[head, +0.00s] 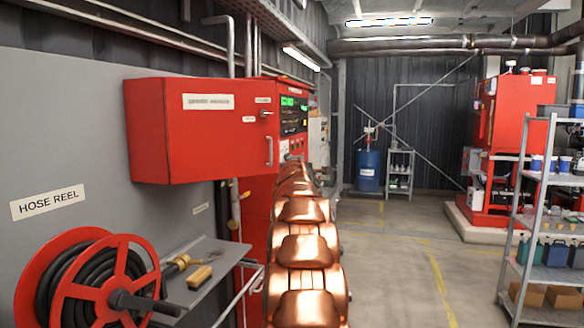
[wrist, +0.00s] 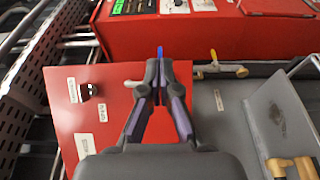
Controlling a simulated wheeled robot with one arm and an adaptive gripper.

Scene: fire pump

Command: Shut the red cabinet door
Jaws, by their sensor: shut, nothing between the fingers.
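The red cabinet (head: 215,140) hangs on the grey wall at left in the head view. Its door (head: 220,150) has white labels, a dark latch (head: 267,113) and a grey handle (head: 269,152) by its right edge. The door is angled out from the wall, so it stands open; how far is hard to tell. In the wrist view a red labelled panel (wrist: 72,122), seemingly this door, lies behind and left of my gripper (wrist: 160,55). My gripper is shut and empty; contact with the panel cannot be told. In the head view my gripper is not visible.
A red hose reel (head: 92,285) and a grey shelf (head: 215,262) sit below the cabinet. A red control panel (head: 292,115) stands beyond the door. A metal rack (head: 508,225) is at right. The floor aisle (head: 400,270) between is clear.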

